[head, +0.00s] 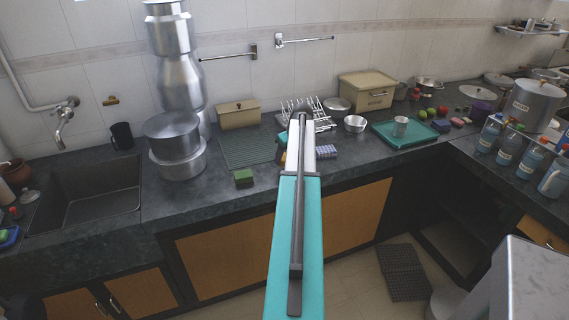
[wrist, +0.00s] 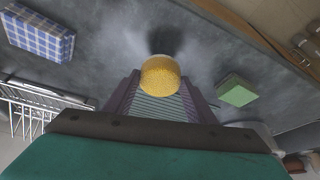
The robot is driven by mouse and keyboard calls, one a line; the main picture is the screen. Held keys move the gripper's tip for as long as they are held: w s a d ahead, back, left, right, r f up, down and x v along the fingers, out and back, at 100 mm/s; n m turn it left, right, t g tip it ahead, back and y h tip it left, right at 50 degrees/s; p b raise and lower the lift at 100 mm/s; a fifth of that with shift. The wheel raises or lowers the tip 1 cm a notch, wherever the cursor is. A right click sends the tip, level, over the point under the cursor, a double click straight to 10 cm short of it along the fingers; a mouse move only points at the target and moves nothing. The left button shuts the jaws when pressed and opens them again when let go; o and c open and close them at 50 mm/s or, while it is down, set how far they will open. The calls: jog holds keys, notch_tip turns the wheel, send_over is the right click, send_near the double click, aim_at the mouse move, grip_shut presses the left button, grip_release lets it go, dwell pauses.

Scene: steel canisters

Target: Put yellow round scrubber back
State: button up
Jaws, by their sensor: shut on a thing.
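The yellow round scrubber (wrist: 160,76) is at the tips of my gripper (wrist: 160,90) in the wrist view. The two dark purplish fingers are on either side of it, and my gripper is shut on it. A dark shadow lies on the grey counter just beyond the scrubber; I cannot tell whether it touches the counter.
A green sponge (head: 243,176) lies on the counter (head: 215,196) near its front edge. A blue checked cloth (head: 326,152) and a dish rack (head: 318,113) are near my arm. A ribbed green mat (head: 240,150) lies behind the sponge. A sink (head: 85,205) is at left, stacked steel canisters (head: 181,88) beside it.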

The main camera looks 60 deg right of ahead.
jog(key=shift+f+p, duration=0.55)
jog(key=shift+f, duration=1.05)
jog(key=shift+f, duration=0.15)
jog(key=o, duration=1.1)
jog(key=b+v, duration=0.2)
jog(key=v, duration=1)
